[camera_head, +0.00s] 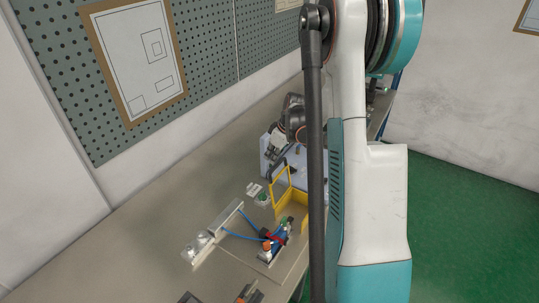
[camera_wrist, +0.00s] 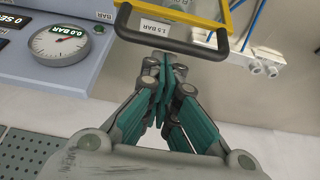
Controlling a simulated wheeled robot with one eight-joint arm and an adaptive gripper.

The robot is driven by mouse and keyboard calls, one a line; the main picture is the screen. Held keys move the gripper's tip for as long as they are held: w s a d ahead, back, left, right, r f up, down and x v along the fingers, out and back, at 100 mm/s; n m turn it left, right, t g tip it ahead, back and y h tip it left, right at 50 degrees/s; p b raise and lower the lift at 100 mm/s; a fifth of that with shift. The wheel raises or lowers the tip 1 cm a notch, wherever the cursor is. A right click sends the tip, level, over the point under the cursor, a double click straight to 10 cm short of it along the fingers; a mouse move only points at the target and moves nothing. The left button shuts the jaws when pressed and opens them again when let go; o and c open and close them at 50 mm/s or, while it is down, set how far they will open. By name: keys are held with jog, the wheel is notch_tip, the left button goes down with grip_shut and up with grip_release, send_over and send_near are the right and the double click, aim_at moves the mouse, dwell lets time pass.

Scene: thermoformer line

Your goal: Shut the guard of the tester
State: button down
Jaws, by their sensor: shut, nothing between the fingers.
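The tester's guard is a yellow frame (camera_head: 281,177) with a clear pane, standing raised at the back of a yellow-sided enclosure (camera_head: 295,208). Its yellow edge (camera_wrist: 228,8) and black bar handle (camera_wrist: 190,48) cross the top of the wrist view. The grey tester body (camera_wrist: 52,72) with a round gauge (camera_wrist: 62,44) is at the left there. My gripper (camera_wrist: 166,62) is shut and empty, its fingertips close to the handle; contact cannot be told. In the head view my gripper (camera_head: 275,153) is small, near the top of the guard, partly hidden by my arm.
A metal fixture (camera_head: 200,248) with blue hoses (camera_head: 240,236) lies on the bench (camera_head: 150,240) in front of the tester. A blue and red part (camera_head: 272,241) sits beside the enclosure. A pegboard wall (camera_head: 205,60) runs behind. The bench's left part is clear.

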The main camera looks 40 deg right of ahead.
jog(key=shift+s, duration=0.15)
jog(key=shift+s+d+r+t+b, duration=0.1)
jog(key=shift+s+d+t+b, duration=0.2)
jog(key=shift+s+b, duration=0.25)
jog(key=shift+s+d+r+t+b, duration=0.1)
jog(key=shift+s+d+t+b, duration=0.05)
jog(key=shift+s+t+b, duration=0.35)
jog(key=s+d+f+t+y+b, duration=0.1)
jog(key=s+d+t+b, duration=0.1)
jog(key=s+t+b, duration=0.2)
jog(key=s+d+f+t+y+b, duration=0.2)
jog(key=s+t+b, duration=0.2)
jog(key=s+b, duration=0.6)
jog(key=shift+d+t+b, duration=0.3)
jog(key=shift+d+b, duration=0.05)
jog(key=shift+b, duration=0.15)
jog(key=shift+w, duration=0.1)
